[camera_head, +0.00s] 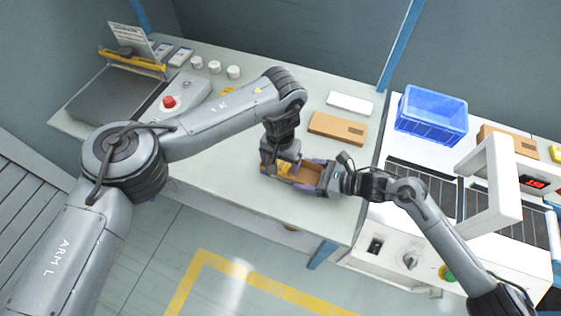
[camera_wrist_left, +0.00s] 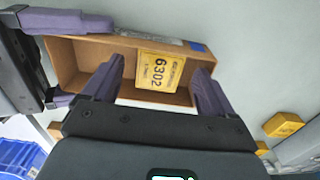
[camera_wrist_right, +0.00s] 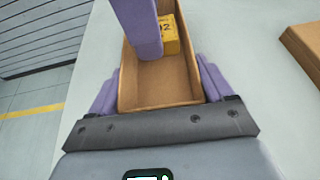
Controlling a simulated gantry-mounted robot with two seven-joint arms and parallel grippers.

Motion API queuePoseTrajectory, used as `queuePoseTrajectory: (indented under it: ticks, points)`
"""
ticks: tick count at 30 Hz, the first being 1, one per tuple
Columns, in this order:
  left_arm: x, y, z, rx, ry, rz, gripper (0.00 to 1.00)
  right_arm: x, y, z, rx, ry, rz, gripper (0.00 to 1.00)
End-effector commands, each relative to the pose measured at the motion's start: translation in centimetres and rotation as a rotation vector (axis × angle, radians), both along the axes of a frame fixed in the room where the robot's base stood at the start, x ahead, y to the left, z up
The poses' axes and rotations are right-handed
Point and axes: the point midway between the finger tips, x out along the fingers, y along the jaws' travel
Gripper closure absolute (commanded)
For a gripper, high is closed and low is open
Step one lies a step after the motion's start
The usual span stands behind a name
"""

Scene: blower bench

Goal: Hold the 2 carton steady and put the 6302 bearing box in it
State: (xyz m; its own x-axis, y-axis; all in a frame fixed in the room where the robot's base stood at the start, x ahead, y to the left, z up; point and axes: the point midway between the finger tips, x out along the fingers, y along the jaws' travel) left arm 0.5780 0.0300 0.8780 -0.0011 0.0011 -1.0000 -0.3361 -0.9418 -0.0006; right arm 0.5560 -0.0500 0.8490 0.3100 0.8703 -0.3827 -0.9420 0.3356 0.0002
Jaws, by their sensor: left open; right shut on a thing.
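The open brown carton (camera_head: 312,172) stands near the front edge of the bench; its number is not readable. My right gripper (camera_wrist_right: 160,88) is shut on the carton, one finger along each side of its near end. The yellow 6302 bearing box (camera_wrist_left: 160,72) lies inside the carton, label up, toward the end away from my right gripper. It also shows in the right wrist view (camera_wrist_right: 171,36), partly hidden by a finger. My left gripper (camera_head: 282,163) is open above the carton, its fingers (camera_wrist_left: 161,75) spread to either side of the box.
A flat brown box (camera_head: 338,128) and a white box (camera_head: 350,103) lie behind the carton. A blue crate (camera_head: 432,118) stands at the right by a dark roller conveyor (camera_head: 425,182) with a white arch (camera_head: 492,180). A control box with a red button (camera_head: 169,102) sits at the left.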

Motion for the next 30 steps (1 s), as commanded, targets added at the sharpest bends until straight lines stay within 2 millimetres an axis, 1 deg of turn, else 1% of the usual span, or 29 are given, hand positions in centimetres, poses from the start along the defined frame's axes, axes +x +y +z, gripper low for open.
queuePoseTrajectory:
  ticks: [12,16,19,22,30]
  points:
    - [0.1,0.0,7.2,0.0,-0.006,0.0,0.13,0.0,0.0,0.0,0.0,0.0,0.0,0.51]
    - [0.1,0.0,9.1,0.0,-0.005,-0.001,0.13,0.0,0.0,0.0,0.0,0.0,0.0,0.51]
    - [0.1,0.0,10.2,0.0,-0.004,-0.001,0.13,0.0,0.0,0.0,0.0,0.0,0.0,0.51]
    - [0.0,0.0,10.8,-0.001,-0.002,-0.001,0.13,0.0,0.0,0.0,0.001,0.0,0.0,0.51]
    - [0.0,0.0,11.2,-0.001,-0.001,0.0,0.13,0.0,0.0,0.0,0.001,0.0,0.0,0.51]
